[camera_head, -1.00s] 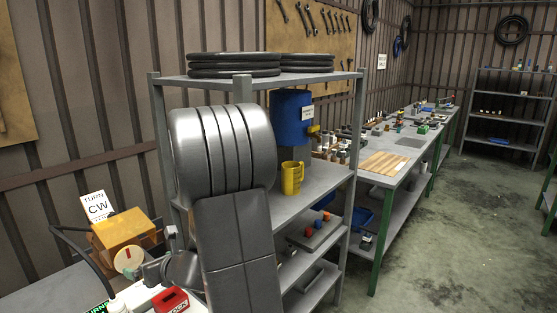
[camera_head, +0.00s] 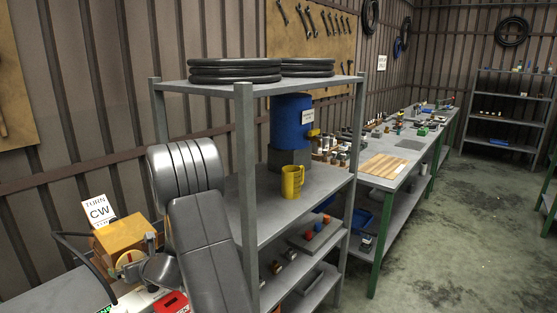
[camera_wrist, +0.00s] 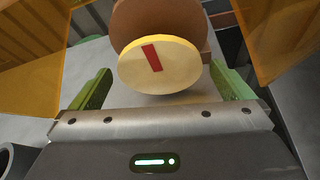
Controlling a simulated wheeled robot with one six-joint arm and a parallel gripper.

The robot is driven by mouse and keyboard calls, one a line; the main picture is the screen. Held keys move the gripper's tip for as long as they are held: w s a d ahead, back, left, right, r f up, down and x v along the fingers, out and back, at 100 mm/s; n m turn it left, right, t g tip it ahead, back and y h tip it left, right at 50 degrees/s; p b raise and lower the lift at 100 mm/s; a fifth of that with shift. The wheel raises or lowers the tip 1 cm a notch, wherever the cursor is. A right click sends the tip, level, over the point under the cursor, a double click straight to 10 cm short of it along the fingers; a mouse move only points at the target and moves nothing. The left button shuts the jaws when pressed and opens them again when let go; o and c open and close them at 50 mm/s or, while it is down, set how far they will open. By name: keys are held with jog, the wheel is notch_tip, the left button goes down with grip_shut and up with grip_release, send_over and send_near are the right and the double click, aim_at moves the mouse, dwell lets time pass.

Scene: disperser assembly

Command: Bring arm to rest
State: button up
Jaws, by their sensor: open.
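My gripper (camera_wrist: 160,70) is open in the wrist view, with one green finger on each side. Between and beyond the fingertips is a round cream knob (camera_wrist: 165,66) with a red bar, in front of a brown round body (camera_wrist: 190,18). I cannot tell the exact gap, but neither finger visibly touches the knob. In the head view the knob (camera_head: 128,259) sits at the front of an orange box (camera_head: 125,233) at lower left. My arm reaches down there and partly hides that area; the fingers are hard to make out in that view.
A "TURN CW" sign (camera_head: 98,210) stands behind the box. A red item (camera_head: 172,303) lies near my arm. A grey shelf rack (camera_head: 247,200) with a blue dispenser (camera_head: 291,122) and yellow mug (camera_head: 292,181) stands close to the right of my arm. Floor (camera_head: 440,240) is clear at right.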

jog(key=shift+d+r+m+p, duration=0.15)
jog(key=shift+r+m+p, duration=0.2)
jog(key=shift+p, duration=0.5)
jog(key=m+g+y+p, duration=0.1)
jog(key=m+y+p, duration=0.1)
jog(key=p, duration=0.8)
jog(key=shift+w+d+m+g, duration=0.1)
jog(key=shift+w+m+g, duration=0.05)
jog(key=shift+m+g, duration=0.35)
jog(key=shift+d+f, duration=0.2)
jog(key=shift+d, duration=0.15)
jog(key=b+v, duration=0.1)
jog(key=v, duration=0.2)
jog(key=b+v, duration=0.1)
jog(key=v, duration=0.3)
jog(key=b+v, duration=0.1)
jog(key=v, duration=0.3)
jog(key=shift+s+b, duration=0.3)
